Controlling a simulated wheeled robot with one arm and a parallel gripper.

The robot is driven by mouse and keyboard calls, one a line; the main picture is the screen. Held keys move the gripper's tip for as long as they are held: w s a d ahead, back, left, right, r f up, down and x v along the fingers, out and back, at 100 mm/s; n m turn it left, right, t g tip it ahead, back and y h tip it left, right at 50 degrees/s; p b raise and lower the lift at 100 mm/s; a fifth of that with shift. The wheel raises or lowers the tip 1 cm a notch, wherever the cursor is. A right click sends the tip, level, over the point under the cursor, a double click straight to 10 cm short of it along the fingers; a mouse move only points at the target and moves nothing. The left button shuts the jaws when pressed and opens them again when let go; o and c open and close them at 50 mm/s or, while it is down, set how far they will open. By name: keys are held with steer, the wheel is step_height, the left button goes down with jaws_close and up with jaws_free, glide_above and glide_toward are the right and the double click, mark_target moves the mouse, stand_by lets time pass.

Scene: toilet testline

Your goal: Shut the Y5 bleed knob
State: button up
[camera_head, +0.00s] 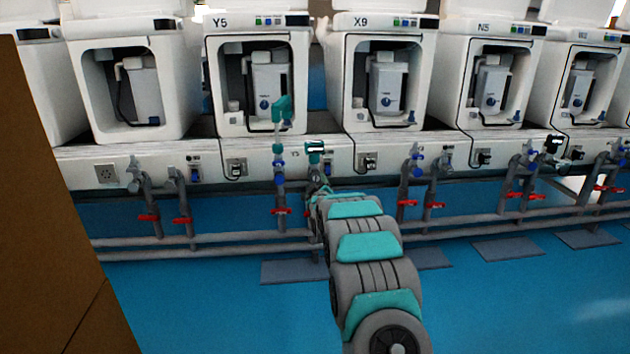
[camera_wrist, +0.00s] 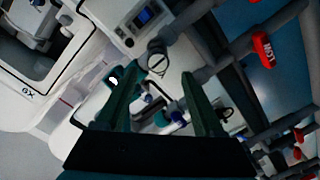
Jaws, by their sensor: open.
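The toilet unit marked Y5 (camera_head: 219,22) stands left of centre in the head view. Below it a grey pipe riser carries blue knobs (camera_head: 280,178) and a red lever (camera_head: 281,211); I cannot tell which blue knob is the bleed knob. My gripper (camera_head: 315,150) is at the end of my arm, just right of this riser. In the wrist view my gripper (camera_wrist: 148,80) is open, its two green fingers spread apart. Blue-purple knobs (camera_wrist: 180,117) show between the fingers near the palm, partly hidden. No grip on them is visible.
The unit marked X9 (camera_head: 364,21) stands to the right, with more units beyond. Risers with blue knobs (camera_head: 416,160) and red levers (camera_head: 407,203) line the front. A brown panel (camera_head: 50,200) blocks the left. The blue floor (camera_head: 220,315) is open.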

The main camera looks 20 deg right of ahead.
mark_target(316, 179)
steer(key=shift+w+d+f+t, duration=0.3)
steer(key=shift+w+d, duration=0.15)
steer(key=shift+d, duration=0.05)
steer(key=shift+b+x, duration=0.4)
steer(key=shift+x, duration=3.35)
jaws_close()
